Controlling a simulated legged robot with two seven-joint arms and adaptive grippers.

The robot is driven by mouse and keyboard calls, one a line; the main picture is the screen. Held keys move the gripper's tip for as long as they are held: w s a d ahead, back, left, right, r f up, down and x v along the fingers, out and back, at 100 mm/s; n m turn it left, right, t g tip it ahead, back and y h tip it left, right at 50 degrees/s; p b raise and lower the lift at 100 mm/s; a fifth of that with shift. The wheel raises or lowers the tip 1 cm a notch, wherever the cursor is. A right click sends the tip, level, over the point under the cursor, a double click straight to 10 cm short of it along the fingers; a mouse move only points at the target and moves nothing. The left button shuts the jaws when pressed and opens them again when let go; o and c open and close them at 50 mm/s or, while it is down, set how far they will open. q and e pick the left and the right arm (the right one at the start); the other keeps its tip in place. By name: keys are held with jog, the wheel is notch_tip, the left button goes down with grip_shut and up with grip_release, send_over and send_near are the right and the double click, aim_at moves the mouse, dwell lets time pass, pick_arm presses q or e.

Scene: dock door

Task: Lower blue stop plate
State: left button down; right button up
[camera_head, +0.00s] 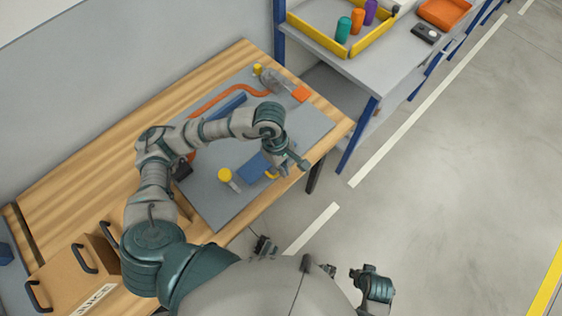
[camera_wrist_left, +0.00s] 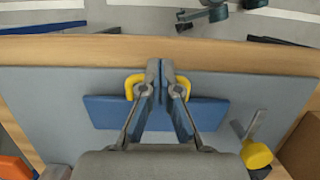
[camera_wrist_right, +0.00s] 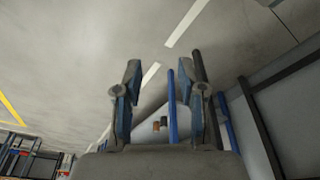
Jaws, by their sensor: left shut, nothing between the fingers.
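The blue stop plate (camera_head: 254,168) lies on the grey panel on the workbench, near its front edge. It also shows in the left wrist view (camera_wrist_left: 106,112), with a yellow handle (camera_wrist_left: 131,86) on its edge. My left gripper (camera_head: 299,163) is over the plate's handle. In the left wrist view its fingers (camera_wrist_left: 160,70) meet, with yellow handle ends showing on both sides; the handle's middle is hidden behind them. I cannot tell whether they touch it. My right gripper (camera_head: 373,284) is away from the bench; its fingers (camera_wrist_right: 158,78) are apart and empty.
The grey panel (camera_head: 215,210) also bears a yellow knob (camera_head: 225,175), an orange hose (camera_head: 215,98) and a blue bar (camera_head: 226,105). A cardboard box (camera_head: 70,270) with dark handles stands at lower left. A shelf with a yellow-edged tray (camera_head: 318,36) stands behind. The floor at right is clear.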

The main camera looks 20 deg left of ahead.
pick_arm(q)
jog(key=shift+d+f, duration=0.2)
jog(key=shift+d, duration=0.1)
jog(key=shift+y, duration=0.3)
pick_arm(e)
jog(key=shift+s+d+r, duration=0.1)
jog(key=shift+d+r, duration=0.05)
jog(key=shift+r, duration=0.45)
pick_arm(q)
jog(key=shift+a+f, duration=0.1)
jog(key=shift+a, duration=0.2)
pick_arm(e)
jog(key=shift+a, duration=0.2)
pick_arm(q)
jog(key=shift+d, duration=0.1)
pick_arm(e)
jog(key=shift+r, duration=0.1)
